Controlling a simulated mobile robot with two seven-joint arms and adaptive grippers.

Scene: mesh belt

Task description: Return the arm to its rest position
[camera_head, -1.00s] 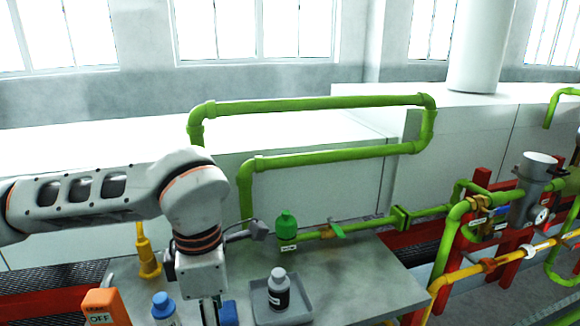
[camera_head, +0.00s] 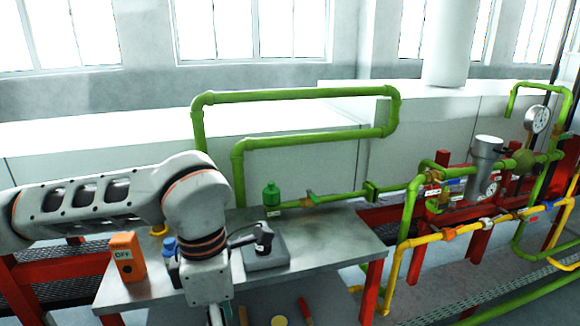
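My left arm (camera_head: 95,200) comes in from the left and bends down at the wrist in front of the grey table (camera_head: 335,240). Its wrist block (camera_head: 208,285) overlaps the table's front edge in the picture. Only the upper part of my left gripper (camera_head: 217,316) shows, and its fingertips are cut off by the bottom edge. I cannot tell if it is open or holds anything. My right arm and gripper are not in view.
Green pipes (camera_head: 300,95) stand behind; valves and yellow pipes (camera_head: 425,240) stand right.

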